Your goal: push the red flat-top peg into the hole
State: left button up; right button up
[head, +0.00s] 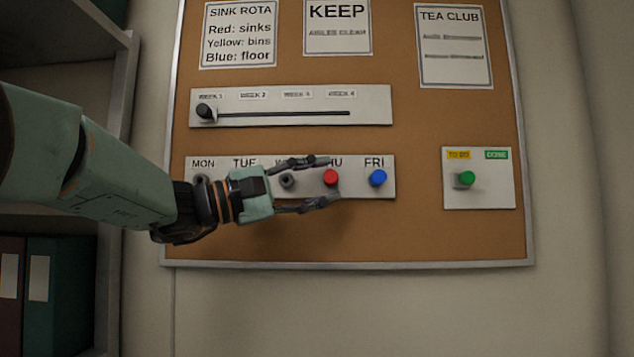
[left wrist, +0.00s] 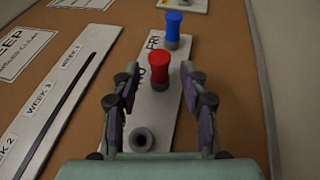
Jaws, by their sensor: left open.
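The red flat-top peg (head: 331,177) stands in the day strip (head: 390,190) on the corkboard, under the THU label. My left gripper (head: 328,180) is open, with its fingers reaching around the red peg's place, one above and one below. In the left wrist view the red peg (left wrist: 159,72) stands between and just beyond the fingertips of the gripper (left wrist: 162,85), apart from both. An empty hole (left wrist: 142,139) shows nearer the palm, and it also shows in the head view (head: 287,181) under the WED place. My right gripper is not in view.
A blue peg (head: 377,178) stands under FRI, right of the red one. A green peg (head: 466,178) sits on a separate plate at the right. A slider strip (head: 370,105) with a black knob (head: 205,111) is above. Shelves with binders (head: 45,285) stand at the left.

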pick_arm(q)
jog(key=shift+a, duration=0.1)
jog(key=v, duration=1.1)
jog(key=shift+s+a, duration=0.15)
jog(key=shift+a, duration=0.2)
jog(key=shift+f, duration=0.1)
